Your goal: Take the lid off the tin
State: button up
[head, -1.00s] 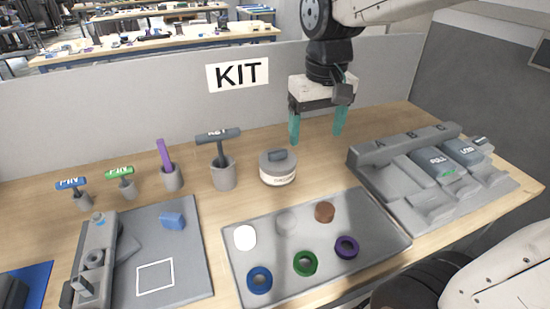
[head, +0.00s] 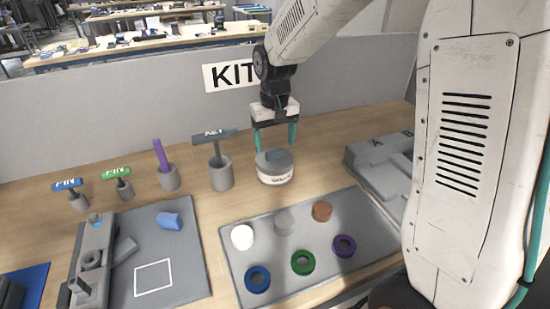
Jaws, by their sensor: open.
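The tin (head: 276,177) is a short round container with a pale labelled side, standing on the wooden table behind the grey tray. Its grey lid (head: 266,162) is on top, with a raised block-shaped handle (head: 277,154). My gripper (head: 275,148) is open, with teal fingers pointing down. In the head view its fingers appear on either side of the lid's handle, at about handle height or slightly behind it. I cannot tell whether they touch it.
A grey tray (head: 233,269) with several discs and rings lies in front of the tin. A grey cup (head: 221,175) holding a T-handled tool stands close on the left. A grey fixture (head: 372,158) is on the right, partly hidden by my arm.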

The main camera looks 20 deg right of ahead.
aim_at(275, 156)
jog(key=shift+f, duration=1.35)
jog(key=c, duration=1.1)
jog(key=shift+o, duration=0.2)
